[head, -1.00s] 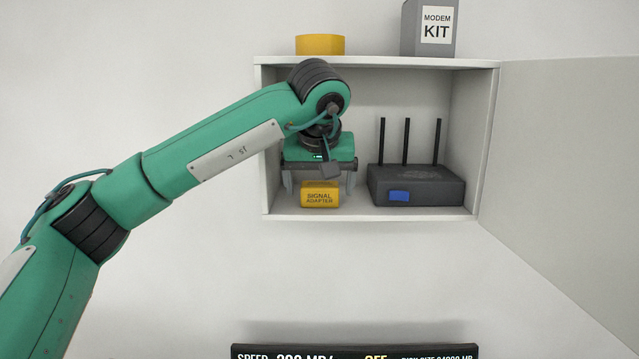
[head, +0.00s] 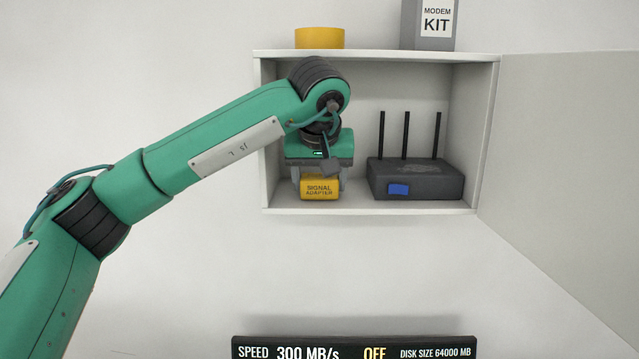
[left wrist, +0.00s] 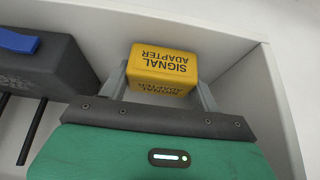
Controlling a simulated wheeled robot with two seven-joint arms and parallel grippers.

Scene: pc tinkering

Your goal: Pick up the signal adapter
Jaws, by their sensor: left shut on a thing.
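The signal adapter (head: 320,189) is a yellow block with dark lettering, at the left inside the open wall cabinet. It also shows in the left wrist view (left wrist: 160,64), between the grey fingers. My left gripper (head: 319,185) reaches down over it from above and is shut on it, one finger at each side. The adapter is at about the level of the cabinet floor; I cannot tell whether it still touches it. My right gripper is in neither view.
A dark router (head: 416,180) with three antennas and a blue front piece stands right of the adapter. The cabinet (head: 365,211) has its door (head: 560,170) open to the right. A yellow object (head: 319,39) and a modem kit box (head: 430,28) stand on top. A display (head: 353,351) is below.

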